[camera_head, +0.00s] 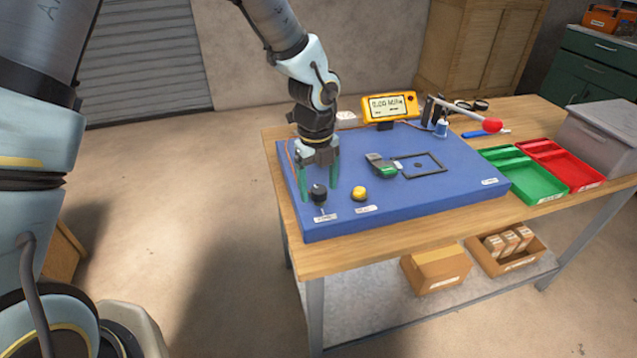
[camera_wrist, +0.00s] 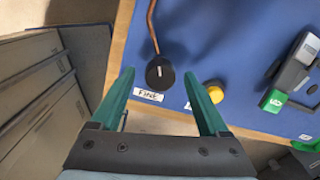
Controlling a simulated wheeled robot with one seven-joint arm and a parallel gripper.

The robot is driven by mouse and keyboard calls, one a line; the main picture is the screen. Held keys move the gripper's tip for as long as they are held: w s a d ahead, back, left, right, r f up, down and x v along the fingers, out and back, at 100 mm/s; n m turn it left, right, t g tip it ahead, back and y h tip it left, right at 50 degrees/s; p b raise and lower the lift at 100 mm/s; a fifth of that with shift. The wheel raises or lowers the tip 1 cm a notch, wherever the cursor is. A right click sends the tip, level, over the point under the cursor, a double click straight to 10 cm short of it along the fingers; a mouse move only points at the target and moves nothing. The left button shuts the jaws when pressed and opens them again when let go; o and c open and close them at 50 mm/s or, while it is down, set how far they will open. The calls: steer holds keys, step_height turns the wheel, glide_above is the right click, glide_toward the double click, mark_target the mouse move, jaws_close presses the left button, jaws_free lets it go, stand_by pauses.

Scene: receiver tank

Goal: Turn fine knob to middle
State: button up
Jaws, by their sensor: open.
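The fine knob (camera_head: 319,190) is a small black round knob near the front left corner of the blue board. In the wrist view the knob (camera_wrist: 160,76) carries a white pointer line, and a white label reading "Fine" lies beside it. The line looks close to straight up in that picture, tilted slightly. My gripper (camera_head: 319,194) points down with its green fingers spread on either side of the knob. In the wrist view my gripper (camera_wrist: 159,74) also straddles the knob, with visible gaps on both sides. Nothing is held.
A yellow button (camera_head: 359,193) sits just right of the knob. A grey-and-green device (camera_head: 381,165) lies beyond it, near a black square outline. A yellow display (camera_head: 390,106) stands at the back. A red-tipped lever (camera_head: 493,125), a green tray (camera_head: 540,188) and a red tray (camera_head: 588,178) are to the right.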

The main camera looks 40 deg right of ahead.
steer(key=shift+f, duration=0.1)
steer(key=shift+c, duration=0.3)
jaws_close()
stand_by(0.4)
